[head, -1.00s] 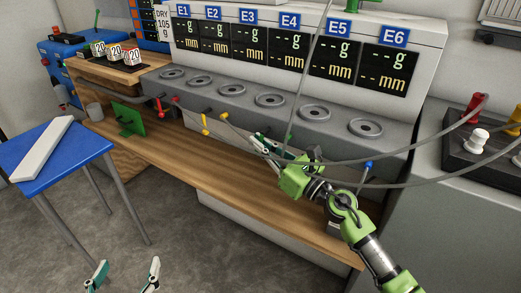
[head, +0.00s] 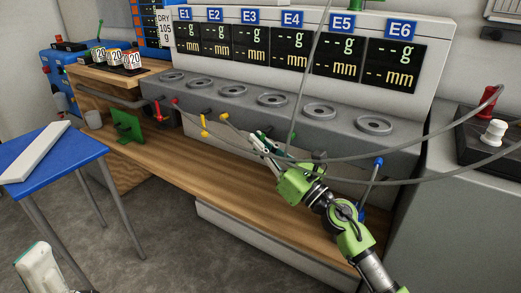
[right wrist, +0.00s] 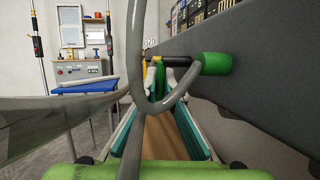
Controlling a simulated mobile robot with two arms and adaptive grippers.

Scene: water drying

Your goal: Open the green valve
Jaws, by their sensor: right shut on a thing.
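The green valve has a green round end (right wrist: 214,63) on a dark stem and a green upright handle (right wrist: 160,80) in the right wrist view. My right gripper (right wrist: 161,88) is shut on the handle, with one fingertip on each side. In the head view my right gripper (head: 268,146) is at the front of the grey bench unit, below E4. The green end (head: 292,137) shows just beyond it, and the handle is mostly hidden by the fingers. Part of my left gripper (head: 38,268) shows at the bottom left, away from the valve; its opening is not clear.
Red (head: 159,110), yellow (head: 204,126) and blue (head: 377,162) valves line the same front. Grey cables (head: 400,158) cross over my right arm, and one loops before the wrist camera. A blue table (head: 62,165) stands at left. The wooden shelf (head: 190,165) is mostly clear.

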